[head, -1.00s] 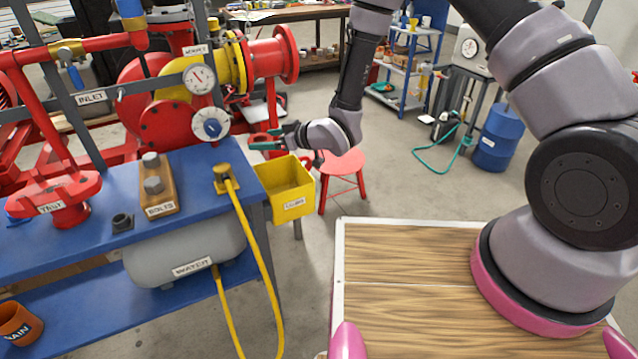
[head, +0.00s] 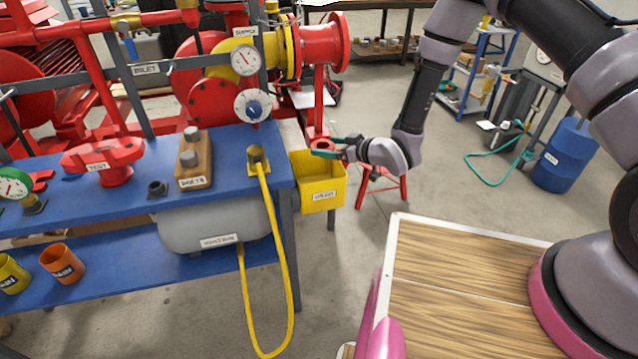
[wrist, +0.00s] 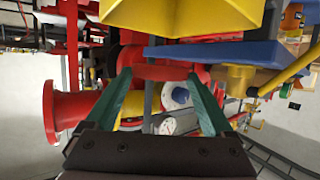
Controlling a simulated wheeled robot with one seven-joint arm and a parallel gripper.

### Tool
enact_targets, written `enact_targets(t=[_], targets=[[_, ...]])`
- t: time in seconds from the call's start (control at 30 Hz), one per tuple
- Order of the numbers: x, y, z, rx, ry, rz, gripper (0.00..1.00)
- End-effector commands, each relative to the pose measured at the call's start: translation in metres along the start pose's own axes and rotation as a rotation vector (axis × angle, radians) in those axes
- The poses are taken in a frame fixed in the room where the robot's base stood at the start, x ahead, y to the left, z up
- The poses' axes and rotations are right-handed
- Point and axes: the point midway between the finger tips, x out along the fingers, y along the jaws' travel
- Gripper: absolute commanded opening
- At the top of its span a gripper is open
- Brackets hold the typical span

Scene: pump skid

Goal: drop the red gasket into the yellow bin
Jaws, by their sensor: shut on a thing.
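The red gasket (head: 323,146) is held between the green fingertips of my gripper (head: 335,148). In the wrist view the gasket (wrist: 160,73) spans the gap between the two fingers (wrist: 165,85). The yellow bin (head: 322,198) hangs at the right end of the blue bench, its open top facing up. In the head view the gasket shows at the bin's far rim, above its opening; the exact height is hard to tell. The bin also shows at the top of the wrist view (wrist: 185,14).
The blue bench (head: 120,205) carries a bolt block (head: 194,160) and a yellow hose (head: 268,210). Red pump piping (head: 325,45) stands behind the bin. A red stool (head: 382,188) is just right of the bin. Open floor lies farther right.

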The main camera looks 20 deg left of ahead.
Motion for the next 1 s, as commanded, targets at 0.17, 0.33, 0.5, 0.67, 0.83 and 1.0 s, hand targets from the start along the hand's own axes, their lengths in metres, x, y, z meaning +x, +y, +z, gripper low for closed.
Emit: enact_targets(t=[0.17, 0.33, 0.5, 0.67, 0.83, 1.0], targets=[[0.001, 0.0, 0.003, 0.0, 0.0, 0.0, 0.33], [0.001, 0.0, 0.003, 0.0, 0.0, 0.0, 0.91], [0.001, 0.0, 0.003, 0.0, 0.0, 0.0, 1.0], [-0.002, 0.001, 0.003, 0.0, -0.001, 0.0, 1.0], [-0.025, 0.001, 0.004, 0.003, -0.002, 0.002, 1.0], [-0.061, 0.001, 0.003, 0.003, -0.001, 0.002, 1.0]])
